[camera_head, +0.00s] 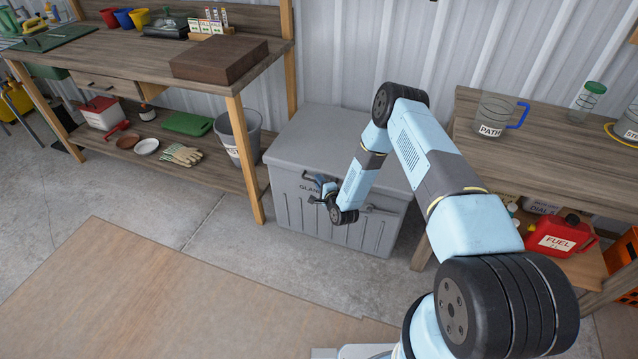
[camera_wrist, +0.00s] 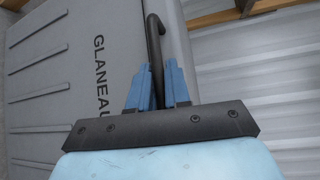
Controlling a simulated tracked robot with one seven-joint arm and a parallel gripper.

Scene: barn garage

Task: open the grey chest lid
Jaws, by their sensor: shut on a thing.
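The grey chest (camera_head: 292,205) stands on the floor against the wall, between two benches. Its lid (camera_head: 322,135) lies flat and closed in the head view. A dark bar handle is on the front of the chest; it shows in the wrist view (camera_wrist: 153,45). My gripper (camera_head: 318,190) is at the chest's front, by the printed lettering. In the wrist view my blue fingers (camera_wrist: 158,88) are shut on the handle, one on each side of it.
A workbench (camera_head: 130,65) with a bucket (camera_head: 238,138) on its lower shelf stands left of the chest. Another bench (camera_head: 468,125) with a clear jug (camera_head: 490,112) stands close on the right. The floor and brown mat (camera_head: 170,300) before the chest are clear.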

